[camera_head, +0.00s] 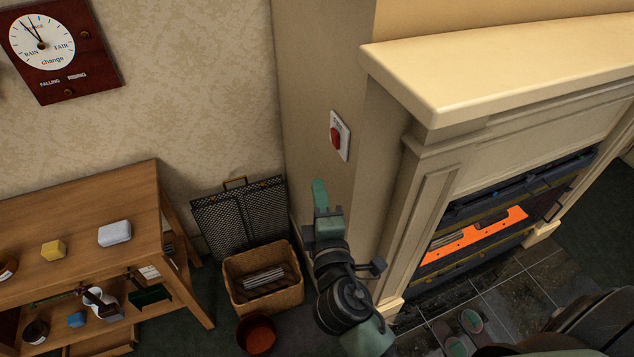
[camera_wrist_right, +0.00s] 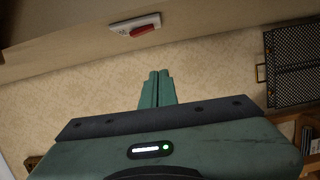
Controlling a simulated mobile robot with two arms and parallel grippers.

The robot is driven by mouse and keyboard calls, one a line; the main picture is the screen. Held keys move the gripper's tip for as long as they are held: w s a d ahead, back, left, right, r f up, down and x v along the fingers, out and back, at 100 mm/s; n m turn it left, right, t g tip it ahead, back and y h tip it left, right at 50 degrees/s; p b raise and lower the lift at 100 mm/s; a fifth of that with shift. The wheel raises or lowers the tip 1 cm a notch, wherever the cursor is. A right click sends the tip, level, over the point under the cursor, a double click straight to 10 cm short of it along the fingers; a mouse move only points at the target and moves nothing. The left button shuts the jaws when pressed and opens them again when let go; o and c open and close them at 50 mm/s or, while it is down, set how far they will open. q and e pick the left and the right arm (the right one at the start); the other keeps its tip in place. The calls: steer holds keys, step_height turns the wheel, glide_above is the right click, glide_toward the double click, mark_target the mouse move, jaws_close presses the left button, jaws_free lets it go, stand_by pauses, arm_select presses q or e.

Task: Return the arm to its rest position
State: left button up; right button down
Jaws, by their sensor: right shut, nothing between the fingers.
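My right gripper (camera_head: 319,195) is raised in front of the fireplace's side wall, with its green fingers closed together and nothing between them. In the right wrist view the shut fingers (camera_wrist_right: 160,75) point toward the patterned wall. A red switch on a white plate (camera_head: 339,136) is on the side wall, above and right of the fingertips in the head view. The switch also shows at the top of the right wrist view (camera_wrist_right: 135,26), apart from the fingers. My left gripper is not in either view.
A cream mantel (camera_head: 500,62) juts out at the right above a fireplace with an orange glow (camera_head: 475,238). A black mesh screen (camera_head: 238,217), a basket (camera_head: 290,292) and a reddish pot (camera_head: 257,334) stand left of my arm. A wooden table (camera_head: 95,208) is farther left.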

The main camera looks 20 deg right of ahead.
steer(key=shift+s+d, duration=0.1)
steer(key=shift+f, duration=0.1)
stand_by(0.4)
steer(key=s+a+f+m+g+y, duration=0.1)
steer(key=s+f+g, duration=0.2)
steer(key=f, duration=0.9)
steer(key=s+f+m+g+y, duration=0.1)
steer(key=s+f+g, duration=0.1)
steer(key=f, duration=1)
steer(key=s+a+f+m+g+y, duration=0.1)
steer(key=s+f+g+y, duration=0.15)
steer(key=f, duration=0.95)
steer(key=s+d+f+m+g, duration=0.2)
steer(key=s+f+g, duration=0.1)
steer(key=s+f, duration=0.5)
steer(key=s+d+f+m+g, duration=0.2)
steer(key=s+f+m, duration=0.1)
steer(key=s+f, duration=0.6)
steer(key=s+d+f+m+g, duration=0.2)
steer(key=s+f, duration=0.1)
steer(key=s, duration=0.5)
steer(key=s+d+f+m+g, duration=0.2)
steer(key=s+f, duration=0.1)
steer(key=s, duration=0.5)
steer(key=shift+s+d+m+h, duration=0.15)
steer(key=shift+d+m+h, duration=0.1)
steer(key=shift+m+h, duration=0.15)
